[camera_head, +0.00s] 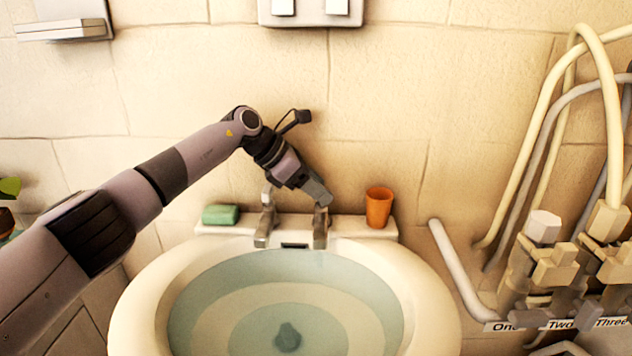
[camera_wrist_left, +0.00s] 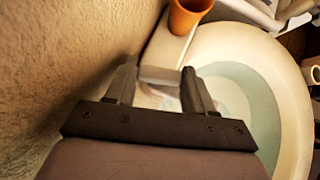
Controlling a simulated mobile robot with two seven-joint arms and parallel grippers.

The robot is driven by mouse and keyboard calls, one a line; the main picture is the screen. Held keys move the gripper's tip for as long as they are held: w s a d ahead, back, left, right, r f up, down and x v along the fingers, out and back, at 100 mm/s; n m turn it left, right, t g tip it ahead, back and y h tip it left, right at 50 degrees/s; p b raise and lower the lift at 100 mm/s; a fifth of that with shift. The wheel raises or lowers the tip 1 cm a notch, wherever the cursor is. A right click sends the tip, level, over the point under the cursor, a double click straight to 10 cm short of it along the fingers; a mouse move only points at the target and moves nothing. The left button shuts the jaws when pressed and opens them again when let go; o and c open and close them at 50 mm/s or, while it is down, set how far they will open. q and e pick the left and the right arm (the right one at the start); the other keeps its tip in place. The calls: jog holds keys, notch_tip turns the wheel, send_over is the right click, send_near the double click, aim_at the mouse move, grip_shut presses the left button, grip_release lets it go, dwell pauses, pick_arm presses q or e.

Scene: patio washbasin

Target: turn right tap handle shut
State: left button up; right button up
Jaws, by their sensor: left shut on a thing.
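The right tap (camera_head: 320,230) stands at the back rim of the washbasin, and its handle is mostly hidden by my gripper. My left gripper (camera_head: 323,197) reaches in from the upper left and is shut on the right tap handle. In the left wrist view my left gripper (camera_wrist_left: 159,70) has its two fingers on either side of a pale grey part (camera_wrist_left: 160,76) of the tap. The left tap (camera_head: 266,222) stands beside it, apart from the fingers. The washbasin (camera_head: 135,290) holds water. My right gripper is not in view.
An orange cup (camera_head: 378,208) stands on the ledge close to the right of my gripper, and it also shows in the wrist view (camera_wrist_left: 187,16). A green soap bar (camera_head: 221,215) lies at the left. Pipes and valves (camera_head: 545,255) fill the right side. The wall is close behind.

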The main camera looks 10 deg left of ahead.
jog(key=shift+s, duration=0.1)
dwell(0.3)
pick_arm(q)
jog(key=o, duration=1)
jog(key=shift+o, duration=0.2)
jog(key=shift+r, duration=0.1)
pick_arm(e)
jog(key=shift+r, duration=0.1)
pick_arm(q)
jog(key=shift+a, duration=0.1)
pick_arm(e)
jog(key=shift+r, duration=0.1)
